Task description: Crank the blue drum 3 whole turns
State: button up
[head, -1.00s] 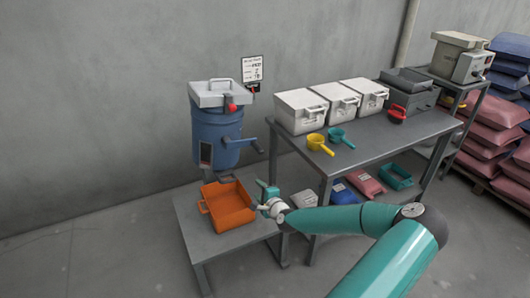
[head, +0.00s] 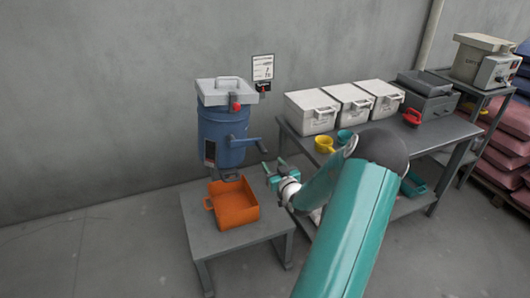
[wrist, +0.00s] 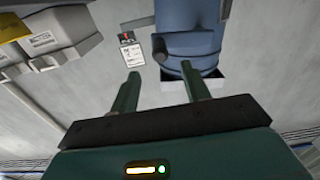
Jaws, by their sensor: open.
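The blue drum (head: 222,135) stands upright behind the low grey table, with a grey lid (head: 226,92) and a red knob (head: 236,106) on its front. Its crank (head: 245,143) sticks out from the right side, with a dark handle at the outer end. My gripper (head: 272,166) is open and empty, just below and right of the crank handle, apart from it as far as I can tell. In the wrist view the two green fingers (wrist: 159,82) are spread, and the drum (wrist: 188,30) shows beyond them, with a dark crank part (wrist: 159,46) above the gap.
An orange bin (head: 235,205) sits on the low grey table (head: 205,254) below the drum. A workbench (head: 370,135) at right holds white boxes (head: 310,112), yellow and teal scoops and a red item (head: 412,117). A label card (head: 263,67) hangs on the wall.

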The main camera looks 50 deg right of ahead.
aim_at(265, 154)
jog(key=x, duration=0.9)
jog(key=shift+w, duration=0.15)
grip_shut()
